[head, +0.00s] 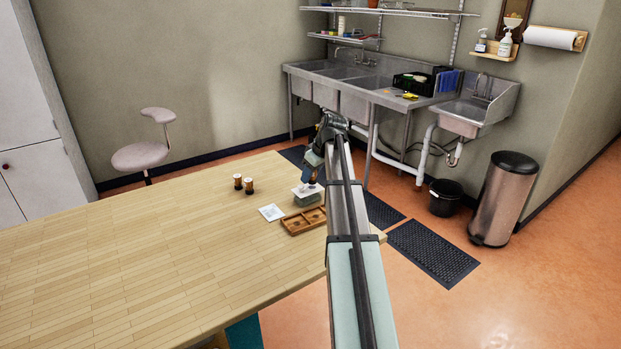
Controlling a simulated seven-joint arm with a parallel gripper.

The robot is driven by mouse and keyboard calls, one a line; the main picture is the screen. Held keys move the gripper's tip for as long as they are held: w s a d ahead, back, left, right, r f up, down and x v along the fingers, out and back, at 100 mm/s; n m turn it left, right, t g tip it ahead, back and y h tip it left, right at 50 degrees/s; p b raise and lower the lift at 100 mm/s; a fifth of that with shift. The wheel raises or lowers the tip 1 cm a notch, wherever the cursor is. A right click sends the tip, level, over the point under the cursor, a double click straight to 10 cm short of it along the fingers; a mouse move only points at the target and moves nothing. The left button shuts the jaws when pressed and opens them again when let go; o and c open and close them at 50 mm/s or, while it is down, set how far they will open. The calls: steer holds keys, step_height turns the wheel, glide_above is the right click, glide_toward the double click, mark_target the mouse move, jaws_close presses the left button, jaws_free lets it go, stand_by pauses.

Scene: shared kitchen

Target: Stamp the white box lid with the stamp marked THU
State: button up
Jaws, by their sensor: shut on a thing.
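My gripper (313,178) points down over the far right part of the wooden table. It is shut on a small stamp (312,183), mostly hidden by the fingers; its marking cannot be read. Directly below is a small box with a white lid (300,190) and a grey-green side. Whether the stamp touches the lid cannot be told from here. Two more small stamps (238,181) (249,186), dark with orange-brown, stand upright on the table to the left. Their markings are too small to read.
A brown wooden tray (303,221) with compartments lies just in front of the box. A flat white square with a pale centre (271,212) lies left of it. The table (130,250) is clear to the left and front. Sinks (350,90) stand behind.

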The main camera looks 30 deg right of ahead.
steer(key=shift+r, duration=2.6)
steer(key=shift+m+h, duration=0.5)
steer(key=shift+m, duration=0.7)
steer(key=m, duration=0.2)
steer(key=m+h, duration=0.1)
steer(key=shift+s+d+f, duration=0.2)
steer(key=shift+s+d, duration=0.15)
steer(key=shift+d, duration=0.05)
steer(key=s+a+f+m+g+h, duration=0.1)
steer(key=s+a+f+m+h, duration=0.15)
steer(key=s+m, duration=0.45)
steer(key=a+r+n+t+y, duration=0.1)
steer(key=a+n, duration=0.4)
steer(key=a, duration=3)
steer(key=shift+w+a+r+n+y, duration=0.25)
steer(key=shift+w+r+n+y, duration=0.05)
steer(key=shift+r+y, duration=0.05)
